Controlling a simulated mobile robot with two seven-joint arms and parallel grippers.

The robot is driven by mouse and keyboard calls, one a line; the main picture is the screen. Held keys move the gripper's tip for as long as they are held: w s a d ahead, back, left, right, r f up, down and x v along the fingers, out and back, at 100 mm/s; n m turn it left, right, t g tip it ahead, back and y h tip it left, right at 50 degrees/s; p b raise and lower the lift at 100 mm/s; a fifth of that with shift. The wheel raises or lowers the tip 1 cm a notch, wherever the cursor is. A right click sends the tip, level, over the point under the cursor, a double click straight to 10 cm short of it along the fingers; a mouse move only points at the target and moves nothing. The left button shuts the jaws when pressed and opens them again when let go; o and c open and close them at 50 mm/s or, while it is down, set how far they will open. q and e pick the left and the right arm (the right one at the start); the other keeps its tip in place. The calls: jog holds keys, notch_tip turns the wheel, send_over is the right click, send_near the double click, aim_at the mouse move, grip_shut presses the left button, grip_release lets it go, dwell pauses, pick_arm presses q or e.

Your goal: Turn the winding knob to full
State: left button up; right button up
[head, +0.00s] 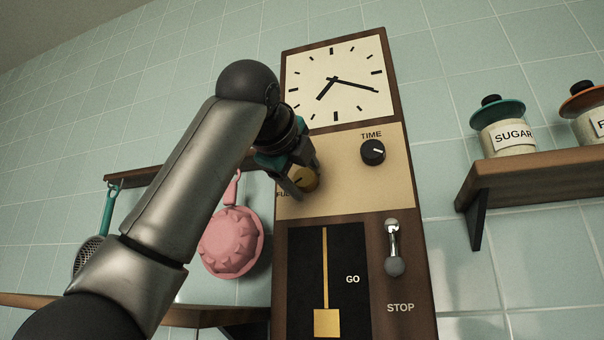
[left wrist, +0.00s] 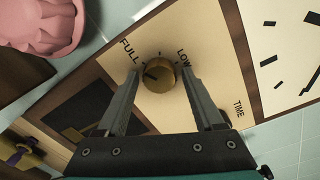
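The brass winding knob (head: 305,180) is on the cream panel of the tall wooden clock, with FULL printed to its left. In the left wrist view the knob (left wrist: 159,76) lies between the FULL and LOW labels. Its dark pointer mark is small, and I cannot tell its exact direction. My left gripper (head: 302,184) is at the knob. In the left wrist view the fingers of my left gripper (left wrist: 161,78) are spread on either side of the knob, with what look like narrow gaps. The gripper partly hides the knob in the head view. My right gripper is not in view.
On the clock are the black TIME knob (head: 373,152), a GO/STOP lever (head: 394,250) and a brass pendulum weight (head: 327,322). A pink pan-like item (head: 232,243) hangs at left, close to my arm. A shelf with a SUGAR jar (head: 502,130) is at right.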

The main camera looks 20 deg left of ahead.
pick_arm(q)
jog(key=shift+o, duration=0.7)
jog(key=shift+s, duration=0.2)
jog(key=s+b, duration=0.5)
jog(key=s, duration=0.9)
jog(key=shift+s+r, duration=0.25)
jog(key=shift+s, duration=0.15)
